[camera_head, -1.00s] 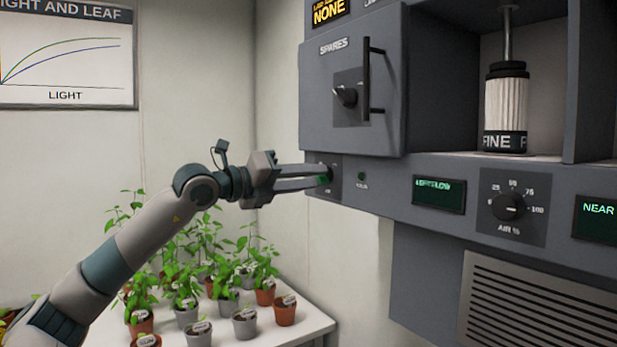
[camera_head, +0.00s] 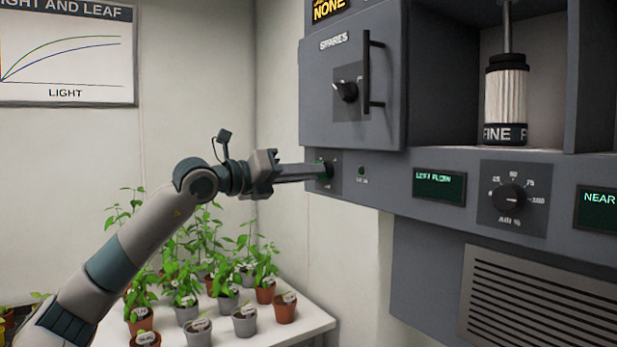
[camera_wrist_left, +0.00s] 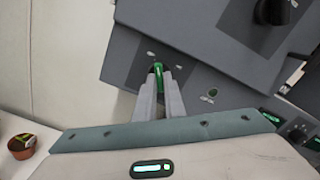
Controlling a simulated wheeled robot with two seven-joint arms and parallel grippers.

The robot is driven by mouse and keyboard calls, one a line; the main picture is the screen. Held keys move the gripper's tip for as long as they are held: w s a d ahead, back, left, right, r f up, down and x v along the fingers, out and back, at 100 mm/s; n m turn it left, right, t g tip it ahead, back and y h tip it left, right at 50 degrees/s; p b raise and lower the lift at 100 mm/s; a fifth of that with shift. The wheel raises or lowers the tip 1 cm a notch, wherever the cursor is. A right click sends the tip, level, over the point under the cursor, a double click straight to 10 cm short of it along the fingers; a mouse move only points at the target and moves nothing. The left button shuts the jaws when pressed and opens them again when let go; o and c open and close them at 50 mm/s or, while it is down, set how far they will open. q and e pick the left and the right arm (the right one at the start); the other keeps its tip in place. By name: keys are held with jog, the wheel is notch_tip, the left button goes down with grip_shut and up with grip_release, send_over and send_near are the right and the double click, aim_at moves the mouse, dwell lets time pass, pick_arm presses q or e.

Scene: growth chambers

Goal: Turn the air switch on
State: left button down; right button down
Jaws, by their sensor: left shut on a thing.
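The air switch is a small green knob on a dark plate (camera_head: 336,184) at the left end of the grey panel's lower strip. My left gripper (camera_head: 322,170) reaches it from the left, its fingers close together at the plate. In the left wrist view the green switch (camera_wrist_left: 157,68) shows between the tips of the left gripper (camera_wrist_left: 160,80), which is shut on it. The fingers hide part of the switch in the head view. My right gripper is not in view.
A small green indicator (camera_head: 361,171) sits right of the switch. Further right are a lit display (camera_head: 439,187) and an air percent dial (camera_head: 509,198). The SPARES door (camera_head: 350,120) juts out above. Potted plants stand on a white table (camera_head: 318,322) below.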

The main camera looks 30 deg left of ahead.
pick_arm(q)
jog(key=shift+a+m+b, duration=0.1)
jog(key=shift+m+b, duration=1.1)
jog(key=shift+m, duration=6.7)
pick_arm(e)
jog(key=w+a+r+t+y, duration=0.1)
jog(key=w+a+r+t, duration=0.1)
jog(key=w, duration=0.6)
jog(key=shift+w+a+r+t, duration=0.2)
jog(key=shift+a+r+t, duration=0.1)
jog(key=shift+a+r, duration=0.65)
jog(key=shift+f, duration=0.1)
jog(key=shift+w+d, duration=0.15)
pick_arm(q)
jog(key=c, duration=1.8)
grip_release()
jog(key=shift+c, duration=0.2)
